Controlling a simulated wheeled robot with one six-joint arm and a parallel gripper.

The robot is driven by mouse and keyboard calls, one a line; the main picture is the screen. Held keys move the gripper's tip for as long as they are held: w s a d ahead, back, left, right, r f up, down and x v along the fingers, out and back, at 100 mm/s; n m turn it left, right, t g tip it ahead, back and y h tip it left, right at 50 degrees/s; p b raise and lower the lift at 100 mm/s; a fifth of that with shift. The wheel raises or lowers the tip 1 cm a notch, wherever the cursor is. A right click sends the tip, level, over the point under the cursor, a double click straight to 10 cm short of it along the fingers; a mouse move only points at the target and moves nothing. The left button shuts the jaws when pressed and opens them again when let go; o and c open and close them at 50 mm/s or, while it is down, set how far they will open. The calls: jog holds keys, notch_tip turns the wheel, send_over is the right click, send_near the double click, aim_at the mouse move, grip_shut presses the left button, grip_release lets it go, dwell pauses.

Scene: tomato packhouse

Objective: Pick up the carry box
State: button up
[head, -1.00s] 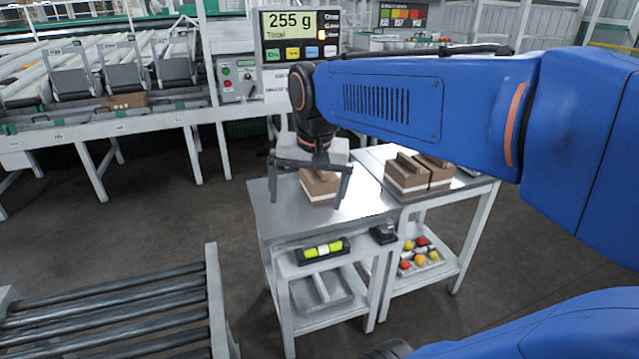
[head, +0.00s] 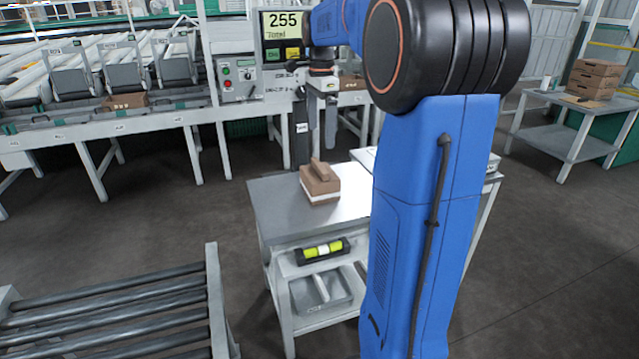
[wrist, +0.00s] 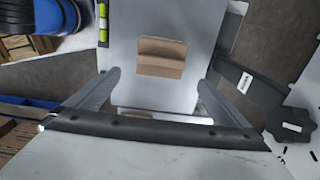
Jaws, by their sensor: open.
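The carry box (head: 320,186) is a small brown cardboard box with a raised handle and a white band low down. It sits upright on the grey table top (head: 275,208). In the wrist view the box (wrist: 162,57) lies ahead of the fingers, between their lines and apart from both. My gripper (head: 321,136) is above and behind the box in the head view, fingers pointing down. It is open and empty, with its two fingers (wrist: 160,80) spread wide in the wrist view.
A level-like tool (head: 322,251) sits at the table's front. My arm hides much of the neighbouring table. A roller conveyor (head: 110,310) stands at lower left, a sorting line (head: 90,125) behind. Stacked brown boxes (head: 594,78) stand on a far right table.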

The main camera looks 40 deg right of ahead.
aim_at(321, 165)
notch_tip(321, 165, down, 12)
jog(key=shift+r, duration=0.25)
jog(key=shift+w+a+f, duration=0.1)
jog(key=shift+w+f, duration=0.05)
jog(key=shift+f, duration=2.8)
jog(key=c, duration=0.9)
jog(key=shift+r, duration=0.2)
jog(key=shift+c, duration=0.2)
